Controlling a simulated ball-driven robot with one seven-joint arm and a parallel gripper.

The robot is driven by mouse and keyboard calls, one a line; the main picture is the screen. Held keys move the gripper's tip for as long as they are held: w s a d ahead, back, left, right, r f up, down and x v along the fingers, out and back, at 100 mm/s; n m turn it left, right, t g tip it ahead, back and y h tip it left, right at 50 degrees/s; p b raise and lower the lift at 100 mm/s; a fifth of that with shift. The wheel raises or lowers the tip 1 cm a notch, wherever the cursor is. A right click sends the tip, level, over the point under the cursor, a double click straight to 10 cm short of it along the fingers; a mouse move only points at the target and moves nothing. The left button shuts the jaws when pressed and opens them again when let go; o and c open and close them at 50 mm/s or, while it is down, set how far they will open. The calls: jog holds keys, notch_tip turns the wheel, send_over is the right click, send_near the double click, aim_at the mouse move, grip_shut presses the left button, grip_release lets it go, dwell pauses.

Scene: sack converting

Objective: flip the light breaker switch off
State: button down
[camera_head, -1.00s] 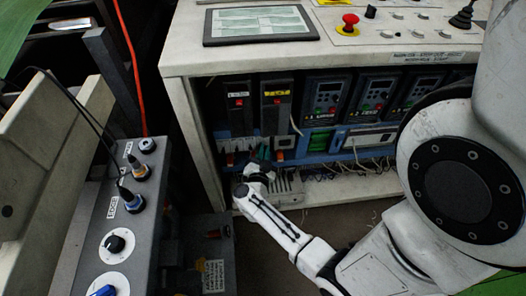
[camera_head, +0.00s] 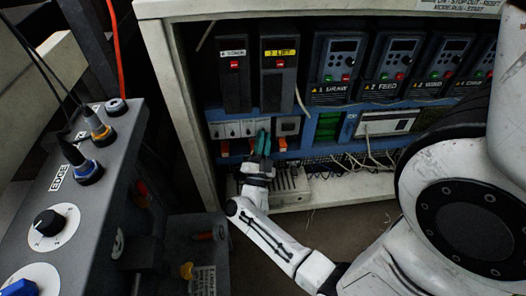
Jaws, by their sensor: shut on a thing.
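A row of small white breaker switches (camera_head: 233,129) sits on a rail inside the open cabinet, below two black modules. My gripper (camera_head: 262,142) reaches up from below with its teal fingers at the right end of this row. The fingers are shut on a breaker switch there, which they mostly hide. I cannot read any label that marks the light breaker, nor see whether the gripped lever is up or down. The other breakers to the left are uncovered.
Black modules (camera_head: 278,78) with red buttons hang above the row, and several drive units (camera_head: 343,66) stand to the right. A grey device (camera_head: 290,186) lies on the cabinet floor below my gripper. A grey control box (camera_head: 75,200) with knobs stands at left.

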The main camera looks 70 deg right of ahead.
jog(key=f+m+h+b, duration=0.1)
jog(key=h+b, duration=0.1)
jog(key=b, duration=0.3)
jog(key=shift+d+f+g, duration=0.15)
jog(key=shift+g, duration=0.25)
jog(key=shift+m+h+b, duration=0.3)
jog(key=shift+h+b, duration=0.1)
jog(key=shift+b, duration=0.25)
jog(key=shift+r, duration=0.2)
jog(key=c, duration=1.2)
grip_release()
jog(key=shift+o, duration=0.2)
jog(key=v, duration=1)
jog(key=shift+a+f, duration=0.25)
jog(key=shift+w, duration=0.1)
